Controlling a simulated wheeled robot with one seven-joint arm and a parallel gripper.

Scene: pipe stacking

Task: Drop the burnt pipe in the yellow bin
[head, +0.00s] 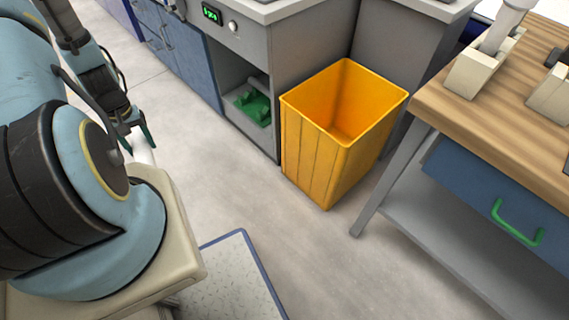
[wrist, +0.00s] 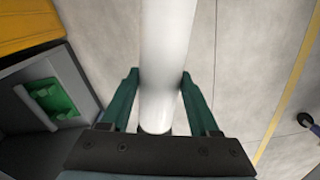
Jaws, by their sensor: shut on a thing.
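The yellow bin (head: 335,140) stands on the floor in the middle of the head view, open at the top, and I see no pipe inside it. Part of it also shows at the top left of the wrist view (wrist: 28,28). My gripper (wrist: 160,82) is shut on a white pipe (wrist: 167,45), with a green finger on each side of it. No burn marks show on the visible part of this pipe. In the head view my gripper (head: 140,138) is left of the bin and apart from it, partly hidden by my arm; a short piece of white pipe shows there.
A wooden-topped workbench (head: 510,75) with pale holders stands right of the bin. A grey cabinet (head: 300,45) with an open compartment holding a green object (head: 254,106) stands behind and left of it. The grey floor (head: 215,180) between my arm and the bin is clear.

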